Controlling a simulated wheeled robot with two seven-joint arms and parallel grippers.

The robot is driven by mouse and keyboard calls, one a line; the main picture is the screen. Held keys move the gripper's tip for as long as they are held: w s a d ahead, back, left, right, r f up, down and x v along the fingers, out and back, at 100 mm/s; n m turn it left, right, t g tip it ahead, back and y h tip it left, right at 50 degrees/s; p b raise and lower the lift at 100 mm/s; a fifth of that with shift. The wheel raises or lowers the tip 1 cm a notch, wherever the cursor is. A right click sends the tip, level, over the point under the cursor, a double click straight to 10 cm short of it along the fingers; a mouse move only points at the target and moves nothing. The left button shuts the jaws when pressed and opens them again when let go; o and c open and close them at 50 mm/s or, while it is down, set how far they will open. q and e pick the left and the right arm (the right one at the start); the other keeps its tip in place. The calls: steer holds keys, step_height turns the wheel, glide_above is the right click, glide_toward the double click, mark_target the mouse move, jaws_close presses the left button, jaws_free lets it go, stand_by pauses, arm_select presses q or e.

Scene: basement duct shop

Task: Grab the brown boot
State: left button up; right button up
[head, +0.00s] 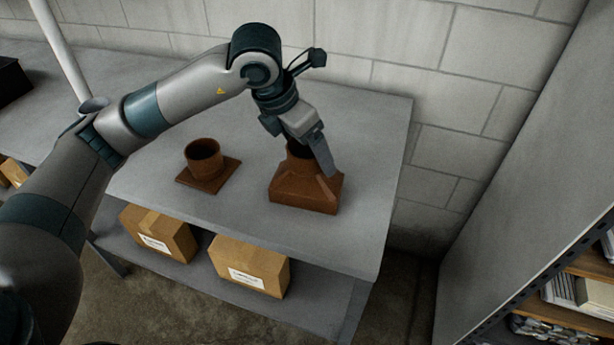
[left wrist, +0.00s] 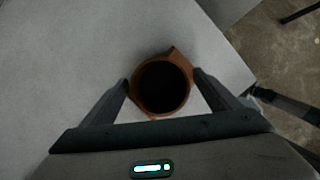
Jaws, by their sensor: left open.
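The brown boot (head: 303,194), a flared box with a round collar on top, stands upright on the grey table at the right of the head view. My left gripper (head: 309,154) is over it, pointing down, with its jaws open. In the left wrist view the boot's round collar (left wrist: 135,91) with its dark opening lies between the two spread fingers (left wrist: 162,98). The left finger is close to the rim; I cannot tell whether it touches. One finger covers part of the boot in the head view. My right gripper is out of view.
A second brown piece (head: 203,163), a round collar on a flat square plate, stands left of the boot on the grey table (head: 240,215). Cardboard boxes (head: 250,264) sit on the shelf below. A block wall (head: 400,60) rises behind, and a shelving unit (head: 570,290) stands right.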

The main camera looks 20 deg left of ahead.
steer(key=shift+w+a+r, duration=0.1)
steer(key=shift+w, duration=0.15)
arm_select(q)
steer(key=c, duration=1.7)
steer(key=shift+o, duration=0.2)
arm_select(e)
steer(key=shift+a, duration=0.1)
arm_select(q)
steer(key=shift+r, duration=0.1)
